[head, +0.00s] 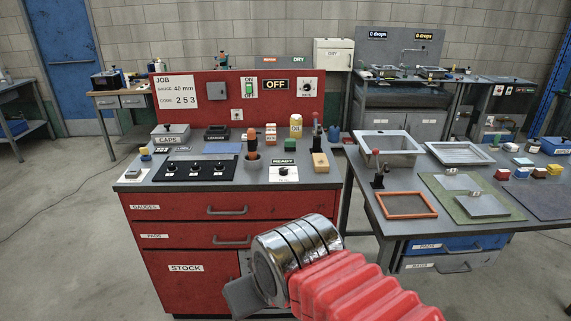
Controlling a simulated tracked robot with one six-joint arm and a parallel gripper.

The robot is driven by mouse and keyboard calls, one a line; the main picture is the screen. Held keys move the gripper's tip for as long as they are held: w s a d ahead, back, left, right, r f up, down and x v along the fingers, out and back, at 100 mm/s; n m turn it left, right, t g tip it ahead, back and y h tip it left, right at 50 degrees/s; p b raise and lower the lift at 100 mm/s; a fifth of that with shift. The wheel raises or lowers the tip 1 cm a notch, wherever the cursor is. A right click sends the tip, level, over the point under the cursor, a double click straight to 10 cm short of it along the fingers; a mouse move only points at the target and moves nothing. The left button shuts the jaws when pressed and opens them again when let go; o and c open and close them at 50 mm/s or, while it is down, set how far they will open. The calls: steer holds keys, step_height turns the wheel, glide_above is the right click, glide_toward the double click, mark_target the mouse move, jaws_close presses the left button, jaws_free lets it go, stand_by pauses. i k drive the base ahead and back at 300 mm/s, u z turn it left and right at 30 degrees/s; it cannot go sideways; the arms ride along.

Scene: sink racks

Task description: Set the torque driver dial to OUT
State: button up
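No torque driver can be told for certain at this size, and no OUT mark can be read. A round dial (307,87) on a white plate is at the right of the red upright panel (218,113). A white box with a small black knob (283,172) stands at the bench's front right, under a READY sign. A dark grey part of my gripper (243,297) shows at the bottom, in front of the red drawers and apart from both dials. Its fingertips cannot be made out.
A green switch (250,88) and an OFF sign (275,84) are on the panel. A sink bench (352,197) stands at right. Floor at left is clear.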

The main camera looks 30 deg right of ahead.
mark_target(283, 171)
steer(key=i, duration=1.55)
steer(key=u, duration=0.05)
